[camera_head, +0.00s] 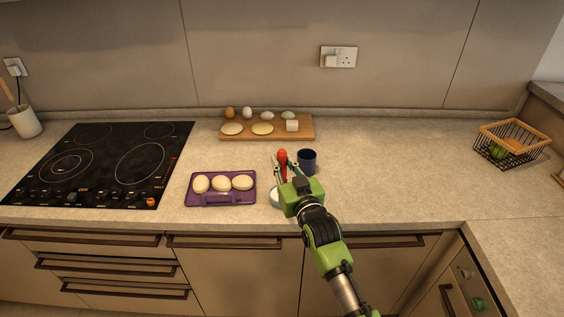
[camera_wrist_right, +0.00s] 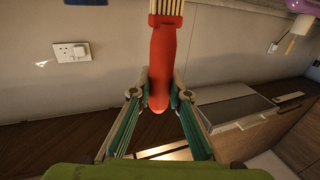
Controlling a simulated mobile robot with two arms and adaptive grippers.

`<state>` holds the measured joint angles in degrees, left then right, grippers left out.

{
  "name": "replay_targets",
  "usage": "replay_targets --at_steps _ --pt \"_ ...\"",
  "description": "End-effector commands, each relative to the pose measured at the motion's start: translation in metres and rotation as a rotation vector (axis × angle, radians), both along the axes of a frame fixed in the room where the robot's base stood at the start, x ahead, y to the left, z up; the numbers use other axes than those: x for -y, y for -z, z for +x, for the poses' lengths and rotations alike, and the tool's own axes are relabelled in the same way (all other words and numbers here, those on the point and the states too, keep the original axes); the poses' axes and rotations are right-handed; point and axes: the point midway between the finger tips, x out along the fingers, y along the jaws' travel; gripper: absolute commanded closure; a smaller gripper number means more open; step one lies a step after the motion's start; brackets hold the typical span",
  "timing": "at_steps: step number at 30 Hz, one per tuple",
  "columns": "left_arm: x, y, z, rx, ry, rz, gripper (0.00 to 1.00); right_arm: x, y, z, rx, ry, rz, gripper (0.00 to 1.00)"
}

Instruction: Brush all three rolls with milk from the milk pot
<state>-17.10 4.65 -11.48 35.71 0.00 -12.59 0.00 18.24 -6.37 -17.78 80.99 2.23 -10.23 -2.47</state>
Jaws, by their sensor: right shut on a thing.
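Three pale rolls (camera_head: 222,183) lie in a row on a purple tray (camera_head: 230,200) left of my right gripper. My right gripper (camera_head: 285,172) is shut on the red handle of a brush (camera_head: 282,157). In the right wrist view the red brush (camera_wrist_right: 165,55) stands between the fingers (camera_wrist_right: 160,92), with its pale striped head at the top edge. A dark blue cup (camera_head: 307,160) stands just right of the gripper. A small pale round dish (camera_head: 275,196) shows partly behind the gripper; its contents are hidden. I cannot tell which vessel is the milk pot. My left gripper is out of view.
A wooden board (camera_head: 225,133) with eggs, flat pale rounds and a white block stands at the back. A black hob (camera_head: 110,160) is at the left. A wire basket (camera_head: 510,143) stands at the far right. The counter between cup and basket is clear.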

Motion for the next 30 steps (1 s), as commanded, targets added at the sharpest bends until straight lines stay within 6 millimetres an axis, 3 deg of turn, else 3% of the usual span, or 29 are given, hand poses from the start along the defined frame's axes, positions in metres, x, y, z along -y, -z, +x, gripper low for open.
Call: replay_targets --at_steps 30 --pt "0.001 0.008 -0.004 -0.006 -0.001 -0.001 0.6 0.0 0.012 0.0 -0.002 0.0 -0.001 1.0"
